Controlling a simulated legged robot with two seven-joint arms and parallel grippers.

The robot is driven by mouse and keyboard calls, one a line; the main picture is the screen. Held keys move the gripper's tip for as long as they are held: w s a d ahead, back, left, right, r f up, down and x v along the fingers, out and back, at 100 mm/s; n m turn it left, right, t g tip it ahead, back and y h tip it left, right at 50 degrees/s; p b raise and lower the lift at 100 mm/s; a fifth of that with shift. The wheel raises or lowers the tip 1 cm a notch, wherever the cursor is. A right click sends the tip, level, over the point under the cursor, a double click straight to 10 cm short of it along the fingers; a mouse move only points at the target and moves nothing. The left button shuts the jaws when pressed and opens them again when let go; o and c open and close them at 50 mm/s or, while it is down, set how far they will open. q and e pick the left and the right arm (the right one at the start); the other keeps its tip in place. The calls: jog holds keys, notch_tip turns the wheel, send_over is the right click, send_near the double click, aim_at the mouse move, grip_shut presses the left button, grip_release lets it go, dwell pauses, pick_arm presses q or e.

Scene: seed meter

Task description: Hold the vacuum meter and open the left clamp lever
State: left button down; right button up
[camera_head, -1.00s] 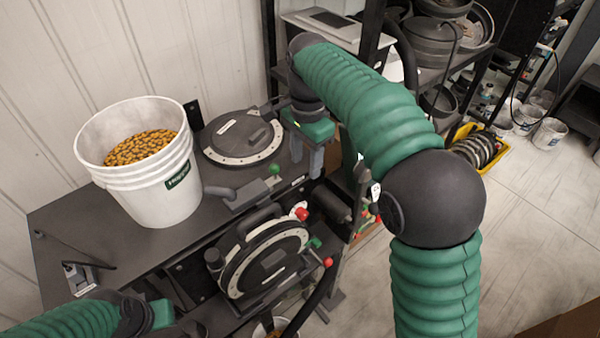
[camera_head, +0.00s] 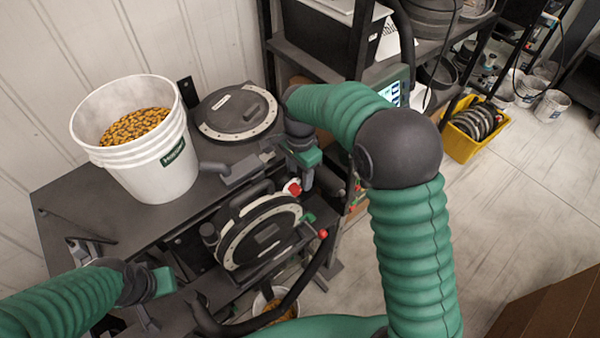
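The vacuum meter (camera_head: 262,238) is a round black housing with a pale rim, mounted upright on the front of the dark bench. A red knob (camera_head: 293,187) shows at its upper right, and another red knob (camera_head: 322,234) at its right side. I cannot tell which one belongs to the left clamp lever. My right gripper (camera_head: 297,178) hangs just above the meter's upper right, close to the upper red knob. Its fingers look apart, and no contact is clear. My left gripper (camera_head: 165,308) is low at the left, apart from the meter; its fingers are partly hidden.
A white bucket of yellow-brown seed (camera_head: 158,165) stands on the bench (camera_head: 75,205). A second round black disc cover (camera_head: 237,112) lies behind the meter. A black hose (camera_head: 290,300) curves below it. A shelf rack (camera_head: 315,55) and yellow bin (camera_head: 460,145) stand to the right.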

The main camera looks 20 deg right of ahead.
jog(key=shift+w+a, duration=0.15)
jog(key=c, duration=0.5)
jog(key=shift+a+r, duration=0.1)
jog(key=shift+a, duration=0.25)
grip_shut()
jog(key=shift+d, duration=0.25)
